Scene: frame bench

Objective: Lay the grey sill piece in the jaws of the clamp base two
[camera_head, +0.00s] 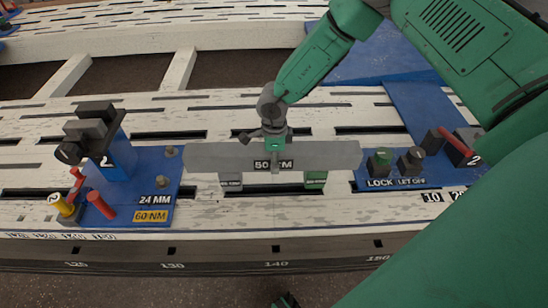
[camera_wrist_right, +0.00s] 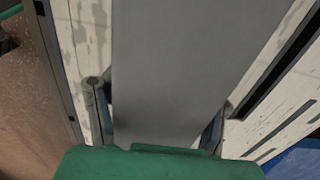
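The grey sill piece (camera_head: 215,157) lies crosswise over the middle of the bench. My right gripper (camera_head: 274,160) reaches down onto its middle from above. In the right wrist view the fingers flank the sill piece (camera_wrist_right: 170,70) closely on both sides, so it appears gripped; whether it touches the supports below cannot be told. A blue clamp base (camera_head: 170,205) marked 2, with dark jaws on a raised block, stands to the left. Another blue base (camera_head: 425,115), with a red handle and a 2 label, stands to the right.
The slotted white bench (camera_head: 230,215) has a ruled front edge.

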